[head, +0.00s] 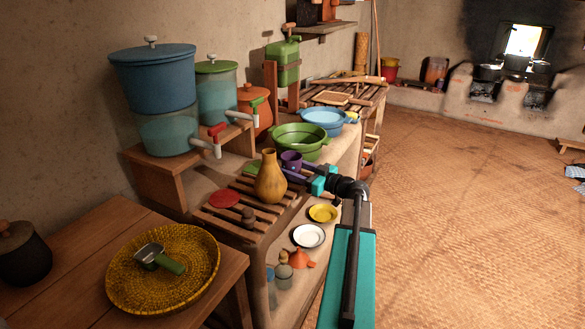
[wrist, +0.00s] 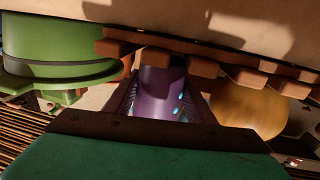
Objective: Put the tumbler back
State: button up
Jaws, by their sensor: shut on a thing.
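The purple tumbler (head: 291,161) is at the slatted wooden rack, just behind and right of the yellow gourd-shaped bottle (head: 270,180). My gripper (head: 304,170) reaches in from the right and is shut on the tumbler. In the wrist view the tumbler (wrist: 160,92) lies between the two fingers, close to the rack's slat ends (wrist: 205,66). I cannot tell whether its base touches the slats (head: 238,207).
A green basin (head: 299,141) stands close behind the tumbler, with a blue basin (head: 328,121) beyond. A red disc (head: 224,198) lies on the rack. Yellow (head: 323,213) and white dishes (head: 309,236) sit lower in front. Open floor (head: 460,210) lies to the right.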

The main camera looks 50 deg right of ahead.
jog(key=o, duration=1.1)
jog(key=shift+r, duration=0.2)
jog(key=s, duration=0.4)
jog(key=s+d, duration=0.1)
jog(key=s, duration=0.3)
jog(key=s+p, duration=0.1)
jog(key=s, duration=0.3)
jog(key=shift+d, duration=0.4)
